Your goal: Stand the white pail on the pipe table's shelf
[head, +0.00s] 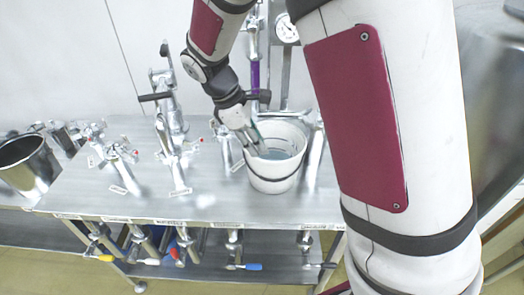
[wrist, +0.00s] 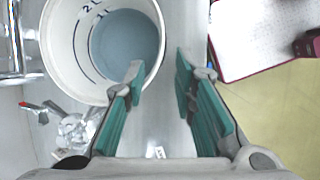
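The white pail (head: 275,172) stands upright on the metal top of the pipe table (head: 215,205). It has a dark band low on its side, and the wrist view (wrist: 62,40) shows volume marks and a grey-blue bottom inside. My gripper (head: 256,147) is at the pail's mouth. In the wrist view my gripper (wrist: 160,66) is open, one green finger over the inside of the pail and the other outside, with the rim between them. Whether either finger touches the wall I cannot tell. The table's lower shelf (head: 200,270) is partly hidden behind hanging fittings.
Metal pipe fittings with valves (head: 172,140) stand on the table left of the pail, others behind it. A steel bucket (head: 28,165) stands at the far left. Coloured-handled valves (head: 245,267) line the table's front below the top. Bare tabletop lies front left.

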